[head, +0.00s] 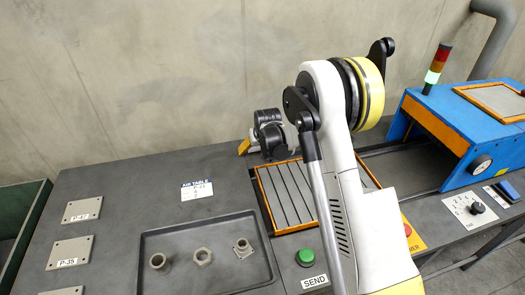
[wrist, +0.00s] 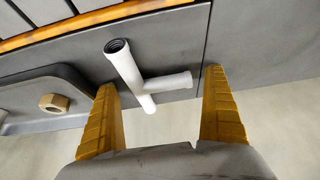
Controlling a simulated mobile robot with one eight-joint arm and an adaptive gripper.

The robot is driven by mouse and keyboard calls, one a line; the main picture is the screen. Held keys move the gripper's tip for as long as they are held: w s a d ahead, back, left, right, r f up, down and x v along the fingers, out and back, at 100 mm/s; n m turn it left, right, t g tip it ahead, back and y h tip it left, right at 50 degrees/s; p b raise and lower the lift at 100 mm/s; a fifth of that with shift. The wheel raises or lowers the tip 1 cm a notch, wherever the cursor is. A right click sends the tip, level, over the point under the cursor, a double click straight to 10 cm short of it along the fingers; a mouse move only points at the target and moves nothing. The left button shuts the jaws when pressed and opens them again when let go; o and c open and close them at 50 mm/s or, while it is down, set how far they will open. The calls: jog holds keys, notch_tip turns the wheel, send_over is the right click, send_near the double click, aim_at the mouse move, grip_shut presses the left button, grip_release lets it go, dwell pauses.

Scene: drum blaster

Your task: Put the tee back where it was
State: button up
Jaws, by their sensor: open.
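The tee (wrist: 138,78), a pale T-shaped pipe fitting with a dark open end, is in the wrist view, over the grey table top near its edge. My gripper (wrist: 161,80) is open, with one yellow finger on each side of the tee. Gaps show between the tee and both fingers; I cannot tell how far the tee lies beyond the fingertips. In the head view my gripper (head: 244,147) is above the back of the table, left of the slatted panel. The tee does not show there; my arm and gripper may hide it.
A dark tray (head: 209,284) holds three metal fittings at the table's front. An orange-framed slatted panel (head: 284,197) lies right of it, with a green SEND button (head: 305,256) in front. A blue machine (head: 440,105) stands at right; labelled plates (head: 82,209) lie at left.

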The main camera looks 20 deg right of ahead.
jog(key=shift+r, duration=0.15)
jog(key=c, duration=1.4)
jog(key=shift+c, duration=0.2)
